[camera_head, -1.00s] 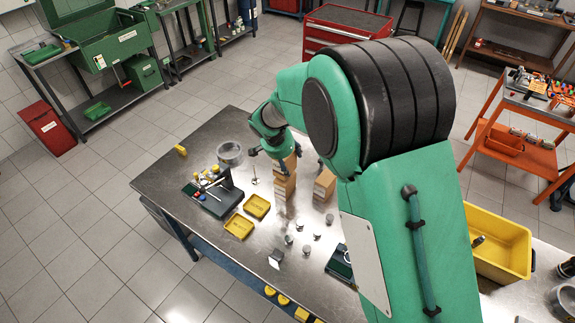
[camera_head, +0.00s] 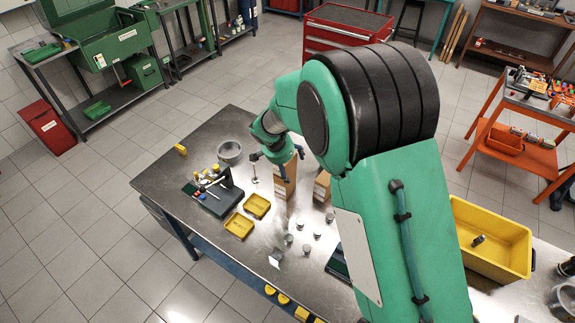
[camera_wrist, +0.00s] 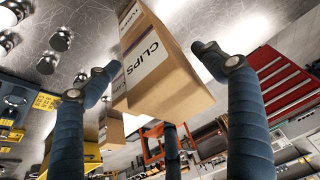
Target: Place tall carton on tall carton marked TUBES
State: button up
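A tall brown carton with a white label reading CLIPS (camera_wrist: 155,75) fills the middle of the wrist view. It stands end to end with another carton (camera_wrist: 130,14), whose label is cut off by the frame edge and unreadable. In the head view this carton stack (camera_head: 285,181) stands upright on the steel table, partly hidden by my gripper (camera_head: 268,158). In the wrist view my gripper (camera_wrist: 155,62) is open, its fingers spread on either side of the CLIPS carton with a gap visible at the right finger. Contact at the left finger is unclear.
Another carton (camera_head: 322,186) stands just right of the stack, partly behind my arm. A yellow bin (camera_head: 492,240) is at the right.

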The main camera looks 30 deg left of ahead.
jog(key=shift+r, duration=0.15)
jog(key=shift+s+r, duration=0.1)
jog(key=shift+r, duration=0.15)
jog(key=v, duration=1.1)
jog(key=shift+r+b, duration=0.2)
jog(key=shift+b, duration=0.1)
jog(key=shift+s, duration=0.15)
dwell(0.6)
